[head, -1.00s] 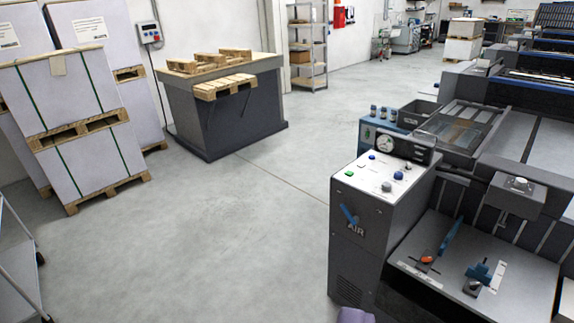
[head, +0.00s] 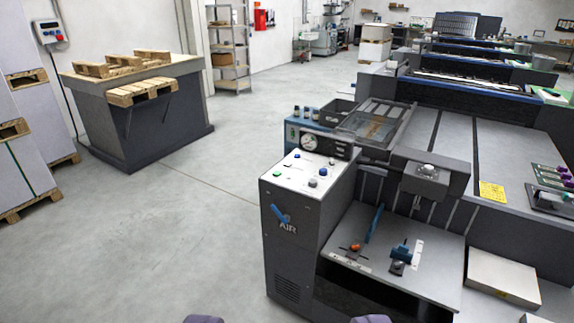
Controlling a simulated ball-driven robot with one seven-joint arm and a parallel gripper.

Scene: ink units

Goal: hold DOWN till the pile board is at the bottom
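A grey cabinet marked AIR (head: 285,230) stands at the left end of the press. Its light top panel (head: 300,168) carries a green button (head: 277,174), a blue button (head: 297,154) and several other knobs; any labels are too small to read. Right of it is a flat grey surface (head: 440,250) with an orange knob and a blue fitting; I cannot tell whether this is the pile board. Only the two purple fingertips of my gripper (head: 287,319) show at the bottom edge, wide apart and empty, low in front of the cabinet.
The press (head: 490,140) fills the right side. A white box (head: 503,275) lies at the lower right. A grey stand (head: 150,125) with wooden pallets is at the left, beside wrapped paper stacks (head: 30,160). The floor (head: 150,250) between is clear.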

